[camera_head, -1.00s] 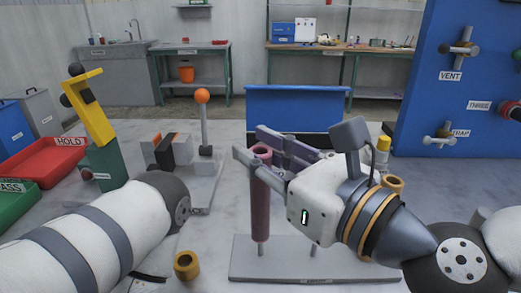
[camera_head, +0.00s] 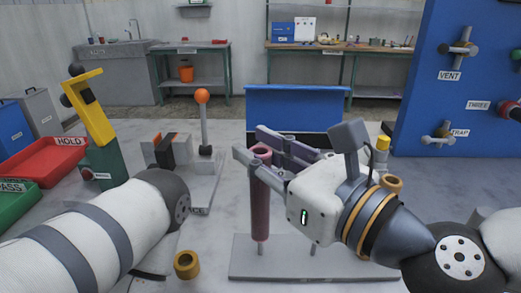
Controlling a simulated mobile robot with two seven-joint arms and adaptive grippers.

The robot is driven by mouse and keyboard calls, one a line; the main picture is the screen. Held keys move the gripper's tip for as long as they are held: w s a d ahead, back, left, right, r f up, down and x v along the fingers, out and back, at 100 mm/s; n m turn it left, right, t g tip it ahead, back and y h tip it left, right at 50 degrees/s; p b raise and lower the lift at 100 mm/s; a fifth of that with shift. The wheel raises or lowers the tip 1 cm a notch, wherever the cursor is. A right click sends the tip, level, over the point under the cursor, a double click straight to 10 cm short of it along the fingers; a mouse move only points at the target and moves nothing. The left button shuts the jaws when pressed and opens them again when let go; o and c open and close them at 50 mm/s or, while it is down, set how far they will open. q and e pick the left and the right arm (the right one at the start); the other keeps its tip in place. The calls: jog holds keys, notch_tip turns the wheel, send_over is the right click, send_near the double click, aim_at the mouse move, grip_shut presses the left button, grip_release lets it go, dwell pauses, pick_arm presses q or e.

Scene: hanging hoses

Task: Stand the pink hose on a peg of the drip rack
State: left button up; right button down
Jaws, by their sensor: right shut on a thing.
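The pink hose (camera_head: 260,205) stands upright at the drip rack (camera_head: 290,271), low in the middle of the head view. A thin peg shows below the hose's lower end, so the hose appears to be around that peg. My right gripper (camera_head: 262,165) comes in from the right and is shut on the hose near its top. The gripper body hides much of the rack's right part behind it. My left arm shows at the lower left, but its gripper is not in the picture.
A brass-coloured ring (camera_head: 187,265) lies on the table left of the rack. A grey fixture with an orange-knobbed lever (camera_head: 203,97) stands behind it. Red (camera_head: 45,160) and green (camera_head: 18,200) trays are at the left. A blue panel (camera_head: 440,60) with labelled pegs rises at the right.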

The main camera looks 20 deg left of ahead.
aim_at(267, 186)
pick_arm(q)
jog(key=shift+s+f, duration=0.1)
pick_arm(e)
jog(key=shift+f, duration=0.15)
pick_arm(q)
jog(key=shift+s+f, duration=0.15)
pick_arm(e)
jog(key=shift+f, duration=0.35)
pick_arm(q)
jog(key=shift+s+f+g+b, duration=0.4)
jog(key=shift+s+f+b, duration=0.4)
jog(key=shift+f+b, duration=0.15)
pick_arm(e)
jog(key=shift+f, duration=1.75)
jog(key=c, duration=1.3)
grip_release()
notch_tip(267, 186, up, 10)
jog(key=shift+r, duration=0.1)
